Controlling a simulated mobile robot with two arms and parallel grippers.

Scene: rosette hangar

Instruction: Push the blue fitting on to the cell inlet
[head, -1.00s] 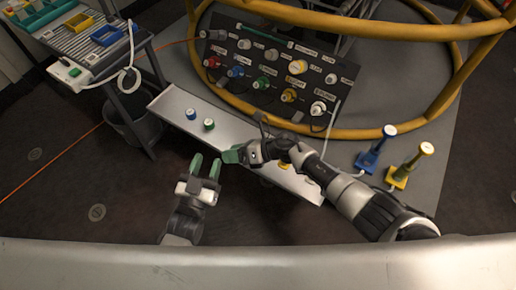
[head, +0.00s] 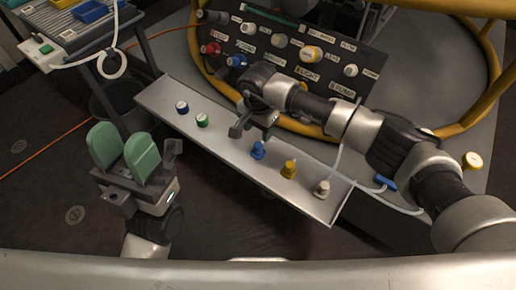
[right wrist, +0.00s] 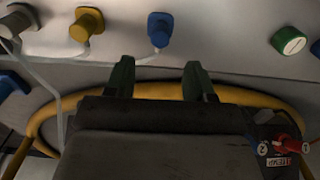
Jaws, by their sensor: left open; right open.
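A blue fitting (head: 258,150) stands on the long grey tray (head: 225,148), beside yellow and pale grey fittings. It also shows in the right wrist view (right wrist: 160,30), beyond the gap between my right fingertips and apart from them. My right gripper (head: 255,128) is open above the tray, partly hidden by its wrist in the head view; its green fingers (right wrist: 158,75) show clearly in the right wrist view. My left gripper (head: 124,150) is open and empty left of the tray. The port panel (head: 290,50) stands behind the tray; I cannot tell which port is the cell inlet.
A blue cap (head: 182,107) and a green cap (head: 202,120) sit at the tray's left part. A yellow fitting (head: 289,169) and a pale grey fitting (head: 321,189) stand to the right. A yellow ring rail (head: 478,85) surrounds the panel. A trolley is at upper left.

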